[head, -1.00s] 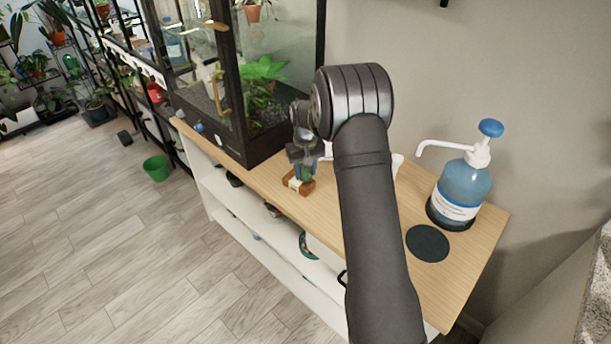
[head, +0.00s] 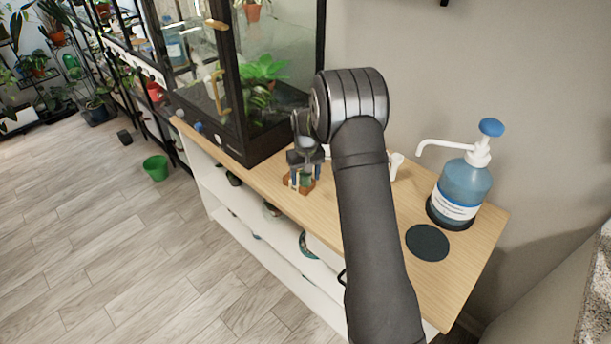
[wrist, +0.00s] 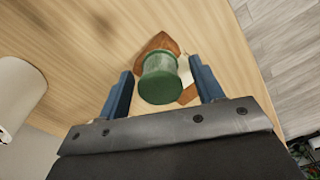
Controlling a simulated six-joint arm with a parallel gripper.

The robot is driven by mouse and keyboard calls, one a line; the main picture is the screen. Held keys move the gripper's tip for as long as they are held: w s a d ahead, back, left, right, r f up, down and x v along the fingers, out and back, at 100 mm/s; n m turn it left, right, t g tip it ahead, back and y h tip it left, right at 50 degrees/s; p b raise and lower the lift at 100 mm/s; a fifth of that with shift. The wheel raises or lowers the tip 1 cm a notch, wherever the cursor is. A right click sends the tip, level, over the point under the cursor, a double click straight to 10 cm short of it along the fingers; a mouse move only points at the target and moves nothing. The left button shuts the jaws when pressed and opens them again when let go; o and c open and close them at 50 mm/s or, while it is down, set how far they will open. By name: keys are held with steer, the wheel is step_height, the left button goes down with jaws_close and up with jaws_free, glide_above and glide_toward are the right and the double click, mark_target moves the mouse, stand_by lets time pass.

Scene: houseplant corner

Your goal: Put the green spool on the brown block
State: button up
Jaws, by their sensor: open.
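The green spool (wrist: 160,80) stands between the two blue fingers of my gripper (wrist: 160,68) in the wrist view, with a gap on each side. The brown block (wrist: 157,42) shows behind and under the spool, with a pale patch at its side. The spool appears to rest on the block; the exact contact is hidden. In the head view, my gripper (head: 305,177) is open and low over the block (head: 311,186), its fingers on either side of the small green spool (head: 305,180).
The wooden shelf top (head: 380,220) holds a blue pump bottle (head: 458,190) and a dark round mat (head: 428,243) to the right. A glass plant cabinet (head: 270,80) stands close behind on the left. A white object (wrist: 18,90) is at the wrist view's left edge.

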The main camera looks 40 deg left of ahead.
step_height(320, 180, up, 12)
stand_by(0.4)
step_height(320, 180, down, 12)
steer(key=shift+f, duration=0.1)
steer(key=shift+r, duration=2)
steer(key=shift+f, duration=0.1)
